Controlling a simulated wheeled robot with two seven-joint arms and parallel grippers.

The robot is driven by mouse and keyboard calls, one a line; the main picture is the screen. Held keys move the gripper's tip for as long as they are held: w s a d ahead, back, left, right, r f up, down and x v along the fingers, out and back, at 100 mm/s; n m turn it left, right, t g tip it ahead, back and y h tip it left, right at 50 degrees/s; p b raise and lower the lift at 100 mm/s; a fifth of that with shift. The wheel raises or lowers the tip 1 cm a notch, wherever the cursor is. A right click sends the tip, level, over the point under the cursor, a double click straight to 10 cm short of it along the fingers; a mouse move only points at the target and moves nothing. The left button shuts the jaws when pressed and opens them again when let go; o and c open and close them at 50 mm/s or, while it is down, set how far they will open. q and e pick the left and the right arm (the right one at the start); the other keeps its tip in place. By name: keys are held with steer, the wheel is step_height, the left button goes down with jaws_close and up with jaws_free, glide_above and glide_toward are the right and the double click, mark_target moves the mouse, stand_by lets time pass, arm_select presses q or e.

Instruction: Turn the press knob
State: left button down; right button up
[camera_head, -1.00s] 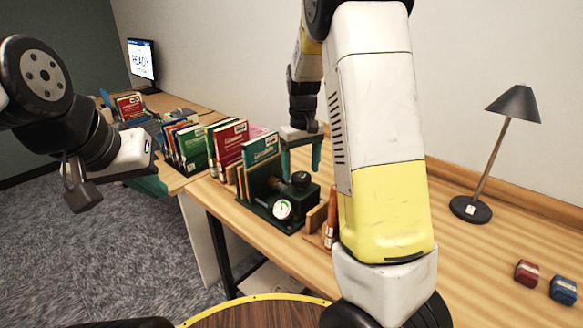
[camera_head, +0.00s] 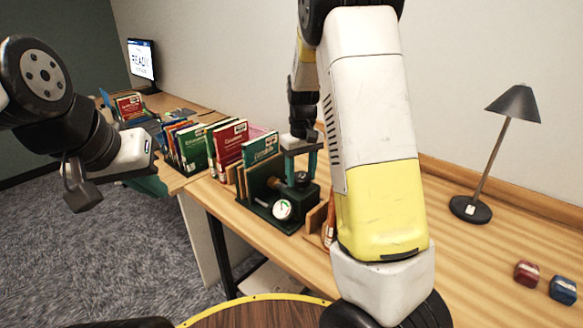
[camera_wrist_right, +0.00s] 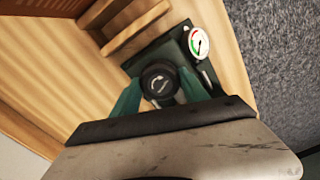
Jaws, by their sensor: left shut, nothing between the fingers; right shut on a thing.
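The dark green press (camera_head: 268,212) stands on the wooden table with a round white gauge (camera_head: 282,209) on its front. Its black press knob (camera_wrist_right: 158,82), with a curved arrow on top, shows in the right wrist view between the two teal fingers. My right gripper (camera_head: 301,172) points down over the press and is shut on the knob, one finger on each side. The gauge also shows in the right wrist view (camera_wrist_right: 200,43), with a needle over red and green marks. My left gripper (camera_head: 152,186) is off to the left, shut and empty, away from the press.
Upright books (camera_head: 228,145) stand close to the left of the press. Wooden pieces (camera_head: 316,215) stand just to its right.

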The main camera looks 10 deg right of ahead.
mark_target(301, 175)
steer(key=shift+m, duration=0.4)
steer(key=m, duration=0.5)
steer(key=shift+m, duration=0.4)
steer(key=o, duration=1.3)
steer(key=shift+o, duration=0.2)
step_height(301, 175, up, 7)
steer(key=shift+r, duration=0.4)
